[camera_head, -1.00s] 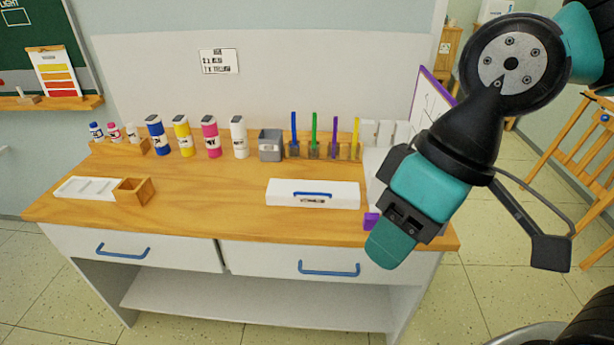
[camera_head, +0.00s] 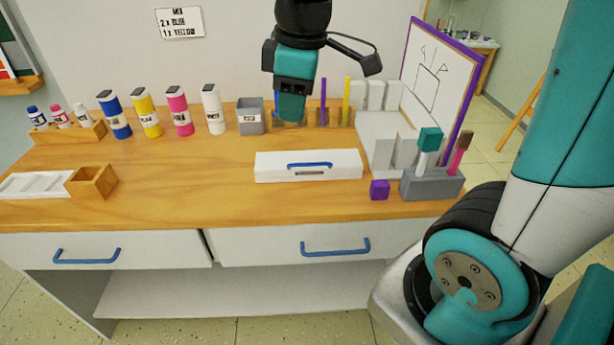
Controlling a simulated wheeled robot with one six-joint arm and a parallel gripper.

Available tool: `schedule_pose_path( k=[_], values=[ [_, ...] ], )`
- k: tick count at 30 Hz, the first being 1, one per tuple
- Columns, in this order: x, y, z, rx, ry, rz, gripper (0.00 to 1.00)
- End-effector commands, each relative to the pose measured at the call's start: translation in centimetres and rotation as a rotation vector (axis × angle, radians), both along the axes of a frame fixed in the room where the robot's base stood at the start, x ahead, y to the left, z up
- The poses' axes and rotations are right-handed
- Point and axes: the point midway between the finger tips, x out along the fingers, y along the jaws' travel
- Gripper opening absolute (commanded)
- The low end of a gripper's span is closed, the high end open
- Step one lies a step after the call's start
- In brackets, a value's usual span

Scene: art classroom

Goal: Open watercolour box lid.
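The watercolour box (camera_head: 272,167) is a long white box with a blue handle (camera_head: 309,165) on its front or lid, and a small dark label. It lies on the wooden tabletop near the front edge, right of the middle, and its lid looks shut. My gripper (camera_head: 291,112) is in the air above and behind the box in the picture, pointing down, apart from the handle. Its teal finger part hides some brushes or pens behind it. I cannot see a gap between the fingers.
Paint bottles (camera_head: 178,113) stand along the back left. A grey cup (camera_head: 250,117) and upright coloured sticks (camera_head: 346,100) stand behind the box. A purple cube (camera_head: 379,190) and a grey holder (camera_head: 431,184) are to its right. A wooden box (camera_head: 91,182) stands left. The tabletop left of the watercolour box is clear.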

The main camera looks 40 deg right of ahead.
Motion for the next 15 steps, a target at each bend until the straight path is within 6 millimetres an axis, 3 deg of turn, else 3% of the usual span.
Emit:
schedule_pose_path(
  k=[1,6,11,15],
  values=[
    [1.6,-2.2,-2.2,-0.047,-0.004,0.02,0.36],
    [4.1,-7.2,-3.2,-0.153,0.006,0.088,0.36],
    [4.5,-8.4,-4.1,-0.175,0.016,0.108,0.36],
    [4.8,-8.6,-6.5,-0.173,0.018,0.107,0.36]
  ],
)
